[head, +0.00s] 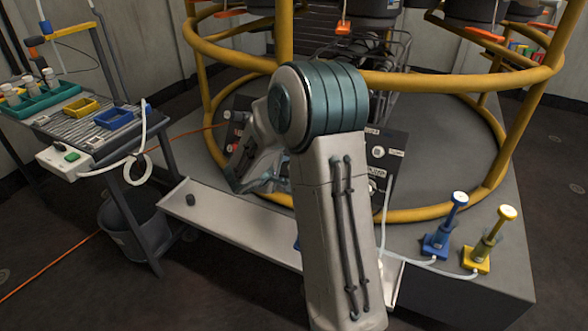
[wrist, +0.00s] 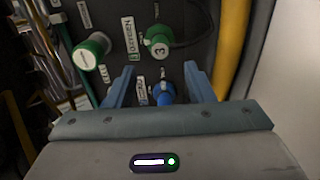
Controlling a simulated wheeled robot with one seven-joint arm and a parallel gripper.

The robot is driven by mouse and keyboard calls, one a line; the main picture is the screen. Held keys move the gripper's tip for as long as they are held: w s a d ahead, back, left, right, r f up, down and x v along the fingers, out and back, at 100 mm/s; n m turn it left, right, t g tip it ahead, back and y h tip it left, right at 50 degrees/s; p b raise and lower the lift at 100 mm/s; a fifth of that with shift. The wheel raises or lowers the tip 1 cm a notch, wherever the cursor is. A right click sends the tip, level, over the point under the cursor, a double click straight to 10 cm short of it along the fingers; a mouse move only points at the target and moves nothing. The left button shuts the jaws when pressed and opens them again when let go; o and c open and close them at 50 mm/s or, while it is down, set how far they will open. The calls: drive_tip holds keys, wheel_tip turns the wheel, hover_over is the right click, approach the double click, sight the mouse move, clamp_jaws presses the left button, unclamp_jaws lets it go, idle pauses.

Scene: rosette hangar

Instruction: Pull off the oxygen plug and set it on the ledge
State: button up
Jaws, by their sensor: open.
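In the wrist view a dark panel carries a vertical OXYGEN label (wrist: 129,38). Just right of it is a green plug marked 3 (wrist: 157,42), and left of it a green fitting with a pale end (wrist: 90,52). A blue plug (wrist: 163,93) sits below the green plug. My gripper (wrist: 159,68) is open and empty; its fingers lie either side of the blue plug, with the green plug beyond their tips. In the head view the pale ledge (head: 245,237) runs below the panel (head: 392,150), partly hidden by my arm.
A yellow tubular frame (head: 225,105) surrounds the panel. A blue pump (head: 440,235) and a yellow pump (head: 486,245) stand at right. A cart with trays (head: 112,118) is at left. The ledge's middle looks clear.

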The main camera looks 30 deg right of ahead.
drive_tip(key=b+x, duration=0.2)
drive_tip(key=x, duration=0.5)
drive_tip(key=shift+w+d+f, duration=0.1)
drive_tip(key=shift+d+f, duration=0.05)
drive_tip(key=shift+f, duration=0.25)
drive_tip(key=shift+w+d+f+b, duration=0.15)
drive_tip(key=shift+w+d+b, duration=0.25)
drive_tip(key=shift+d+b, duration=0.15)
drive_tip(key=shift+b, duration=0.35)
idle(0.8)
clamp_jaws()
drive_tip(key=shift+a, duration=0.1)
drive_tip(key=shift+v, duration=2.95)
